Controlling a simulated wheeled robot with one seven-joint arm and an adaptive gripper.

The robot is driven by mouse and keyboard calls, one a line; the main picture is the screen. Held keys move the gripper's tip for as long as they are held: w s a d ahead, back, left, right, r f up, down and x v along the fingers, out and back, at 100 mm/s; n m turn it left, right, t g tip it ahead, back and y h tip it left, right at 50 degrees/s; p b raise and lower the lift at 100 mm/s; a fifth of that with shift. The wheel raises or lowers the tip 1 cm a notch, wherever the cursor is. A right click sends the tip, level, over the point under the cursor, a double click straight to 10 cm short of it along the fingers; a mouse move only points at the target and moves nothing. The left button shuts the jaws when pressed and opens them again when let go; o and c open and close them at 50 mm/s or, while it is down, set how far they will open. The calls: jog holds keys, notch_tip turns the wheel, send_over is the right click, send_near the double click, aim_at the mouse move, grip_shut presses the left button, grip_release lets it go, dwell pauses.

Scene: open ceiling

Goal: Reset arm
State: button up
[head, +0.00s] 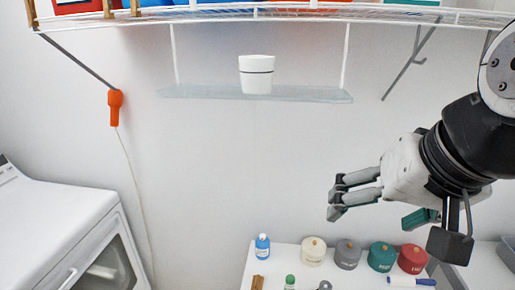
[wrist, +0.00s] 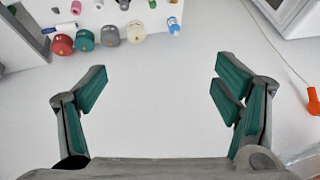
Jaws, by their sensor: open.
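My gripper (head: 340,196) is in the right half of the head view, at the end of my arm, pointing left in front of the white wall. Its fingers are apart and nothing is between them. In the wrist view my gripper (wrist: 158,90) shows wide open, with green pads and only a plain white surface between the fingers. It is apart from every object in view.
A white table (head: 258,268) below holds a blue bottle (head: 262,247) and several lidded canisters (head: 382,257). A glass shelf (head: 310,95) holds a white cup (head: 256,75), under a wire rack (head: 300,12). A white machine (head: 60,225) stands left. An orange handle (head: 115,106) hangs nearby.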

jog(key=s+f+n, duration=0.2)
jog(key=f+n, duration=0.1)
jog(key=shift+s+g+h, duration=0.3)
jog(key=w+f+b, duration=0.6)
jog(key=w, duration=0.1)
dwell(0.7)
